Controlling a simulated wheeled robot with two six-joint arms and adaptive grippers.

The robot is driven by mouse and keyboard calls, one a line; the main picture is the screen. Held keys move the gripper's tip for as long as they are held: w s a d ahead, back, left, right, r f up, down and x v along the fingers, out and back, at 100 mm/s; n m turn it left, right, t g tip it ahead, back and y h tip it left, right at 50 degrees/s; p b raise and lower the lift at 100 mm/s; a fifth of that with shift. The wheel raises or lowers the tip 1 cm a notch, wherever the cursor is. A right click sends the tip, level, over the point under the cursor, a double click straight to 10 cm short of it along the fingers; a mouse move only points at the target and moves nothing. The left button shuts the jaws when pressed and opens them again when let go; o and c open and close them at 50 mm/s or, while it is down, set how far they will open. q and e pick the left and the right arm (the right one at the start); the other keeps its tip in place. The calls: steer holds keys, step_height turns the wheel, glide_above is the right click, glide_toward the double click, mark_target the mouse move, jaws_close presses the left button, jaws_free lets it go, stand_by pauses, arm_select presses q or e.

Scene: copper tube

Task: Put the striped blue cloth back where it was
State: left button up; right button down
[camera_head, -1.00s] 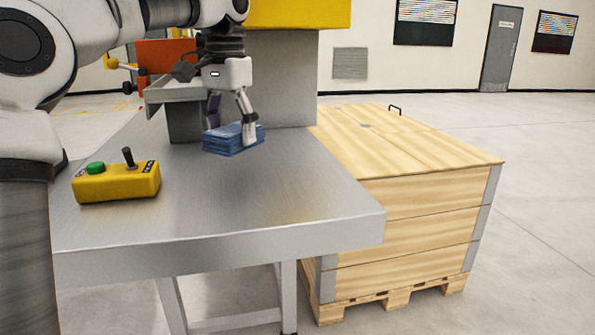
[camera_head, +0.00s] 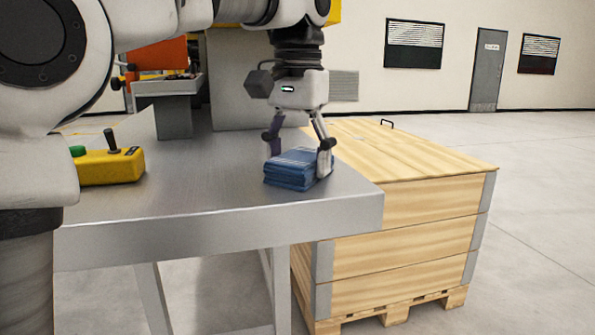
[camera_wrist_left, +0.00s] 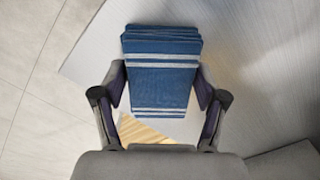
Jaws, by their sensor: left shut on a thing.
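The striped blue cloth (camera_head: 290,170) is a folded stack, blue with pale stripes, at the right part of the metal table in the head view. My left gripper (camera_head: 298,160) is shut on it from above, one finger on each side. In the left wrist view the cloth (camera_wrist_left: 162,70) lies between the two fingers of the left gripper (camera_wrist_left: 162,90), with its white stripes showing. The cloth is at or just above the table top; I cannot tell whether it touches. My right gripper is not in view.
The metal table (camera_head: 200,205) has clear room left of the cloth. A yellow control box (camera_head: 112,168) with a joystick and green button stands at its left. A wooden crate (camera_head: 410,205) with a closed lid stands close to its right side.

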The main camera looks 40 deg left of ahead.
mark_target(298, 157)
arm_select(q)
steer(key=shift+r, duration=0.15)
steer(key=shift+f, duration=0.2)
steer(key=o, duration=1)
step_height(298, 157, up, 8)
steer(key=p, duration=0.4)
steer(key=shift+p, duration=0.4)
